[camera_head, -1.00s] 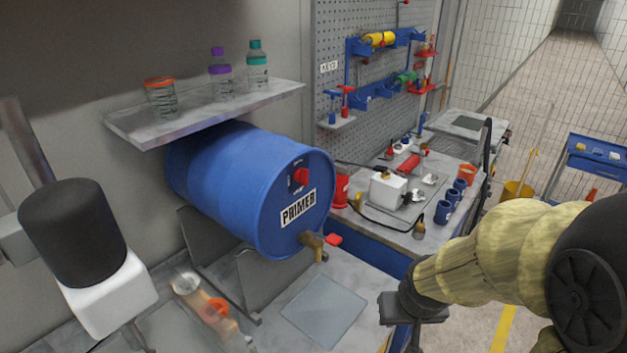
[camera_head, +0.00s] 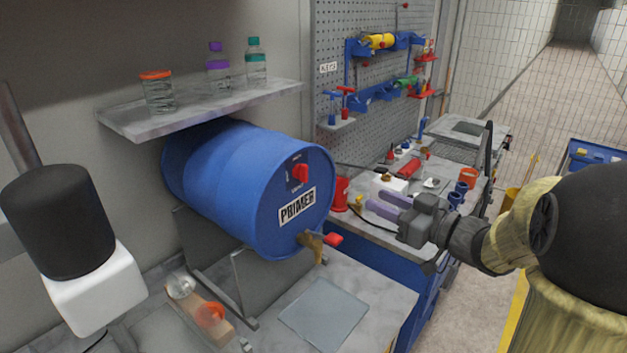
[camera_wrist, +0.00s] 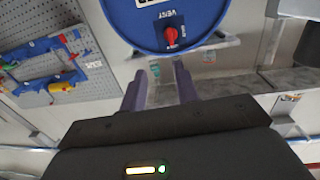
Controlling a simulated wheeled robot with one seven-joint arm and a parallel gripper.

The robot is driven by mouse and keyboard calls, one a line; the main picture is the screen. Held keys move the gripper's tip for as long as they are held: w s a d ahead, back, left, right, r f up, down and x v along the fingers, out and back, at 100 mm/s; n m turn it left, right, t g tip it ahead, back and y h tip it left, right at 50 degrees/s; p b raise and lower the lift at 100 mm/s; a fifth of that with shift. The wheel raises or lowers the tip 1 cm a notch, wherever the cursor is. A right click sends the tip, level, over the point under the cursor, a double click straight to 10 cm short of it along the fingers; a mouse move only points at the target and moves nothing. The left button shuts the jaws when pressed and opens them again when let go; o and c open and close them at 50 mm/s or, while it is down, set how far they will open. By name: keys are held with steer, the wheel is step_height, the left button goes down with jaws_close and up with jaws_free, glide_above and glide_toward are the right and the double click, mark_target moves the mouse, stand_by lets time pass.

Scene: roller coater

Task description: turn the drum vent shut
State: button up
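The blue drum (camera_head: 235,190) labelled PRIMER lies on its side on a stand, its round face toward the right. The red drum vent knob (camera_head: 300,174) sits high on that face. A brass tap with a red handle (camera_head: 333,239) is at the face's lower edge. In the wrist view, rolled over, the red vent knob (camera_wrist: 171,36) shows beside the word VENT, beyond the fingers. My gripper (camera_head: 374,204) is right of the drum, pointing left toward its face, apart from it. Its two purple-grey fingers (camera_wrist: 160,90) are spread with nothing between them.
A shelf (camera_head: 200,110) above the drum holds several bottles. A grey plate (camera_head: 323,313) lies on the bench below the tap. A workbench with cups and tools stands behind my gripper, and a pegboard (camera_head: 345,70) rises behind that.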

steer(key=shift+s+a+r+n+g+y, duration=0.2)
steer(key=shift+s+n+g+y, duration=0.2)
steer(key=shift+s+g+y, duration=0.1)
steer(key=shift+a, duration=0.1)
steer(key=p, duration=0.6)
glide_toward(307, 173)
steer(key=x, duration=0.8)
steer(key=shift+w+a, duration=0.15)
steer(key=shift+a, duration=0.05)
jaws_close()
